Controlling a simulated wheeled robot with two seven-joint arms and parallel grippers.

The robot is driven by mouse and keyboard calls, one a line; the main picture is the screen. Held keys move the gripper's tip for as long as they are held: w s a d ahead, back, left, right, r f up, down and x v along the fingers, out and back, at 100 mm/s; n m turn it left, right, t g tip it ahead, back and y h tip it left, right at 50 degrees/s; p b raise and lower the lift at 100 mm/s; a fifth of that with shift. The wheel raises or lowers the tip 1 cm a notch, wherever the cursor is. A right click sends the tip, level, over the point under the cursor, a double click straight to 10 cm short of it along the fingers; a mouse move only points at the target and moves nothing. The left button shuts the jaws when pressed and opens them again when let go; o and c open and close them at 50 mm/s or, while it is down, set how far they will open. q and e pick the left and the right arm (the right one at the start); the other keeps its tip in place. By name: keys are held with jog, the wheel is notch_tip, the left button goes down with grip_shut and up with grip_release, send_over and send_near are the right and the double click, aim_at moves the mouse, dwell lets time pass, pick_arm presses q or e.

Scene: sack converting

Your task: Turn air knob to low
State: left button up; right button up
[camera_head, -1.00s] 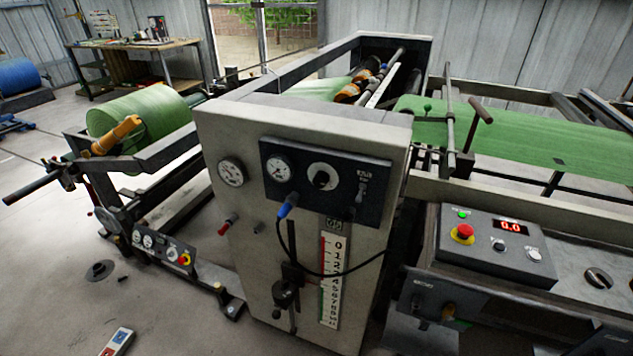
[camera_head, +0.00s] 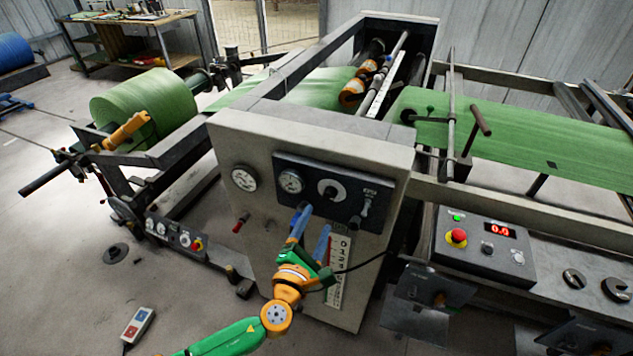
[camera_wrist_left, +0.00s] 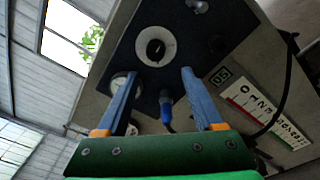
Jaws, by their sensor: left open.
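A black knob on a round white dial (camera_head: 331,190), which I take for the air knob, sits on the dark panel (camera_head: 365,207) at the top of the machine's pale cabinet. It also shows in the left wrist view (camera_wrist_left: 155,48), just beyond the fingertips. My left gripper (camera_head: 311,231) is open and empty, with blue fingers pointing up toward the panel. In the left wrist view the two fingertips (camera_wrist_left: 161,76) are spread below the dial, apart from the knob. I cannot read the knob's setting marks.
Two gauges (camera_head: 291,182) (camera_head: 244,179) are left of the knob, and a toggle lever (camera_head: 367,203) is right of it. A blue hose connector (camera_wrist_left: 166,108) hangs below the panel between the fingers. A control box (camera_head: 485,244) with a red button stands at right.

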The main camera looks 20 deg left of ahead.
aim_at(328, 198)
pick_arm(q)
jog(key=shift+m, duration=0.4)
jog(key=w, duration=0.5)
jog(key=w+b, duration=0.1)
jog(key=w, duration=0.1)
jog(key=shift+w+d+r, duration=0.1)
jog(key=shift+w+r, duration=0.05)
jog(key=shift+r, duration=0.35)
jog(key=shift+s, duration=0.2)
jog(key=shift+c, duration=1.3)
grip_shut()
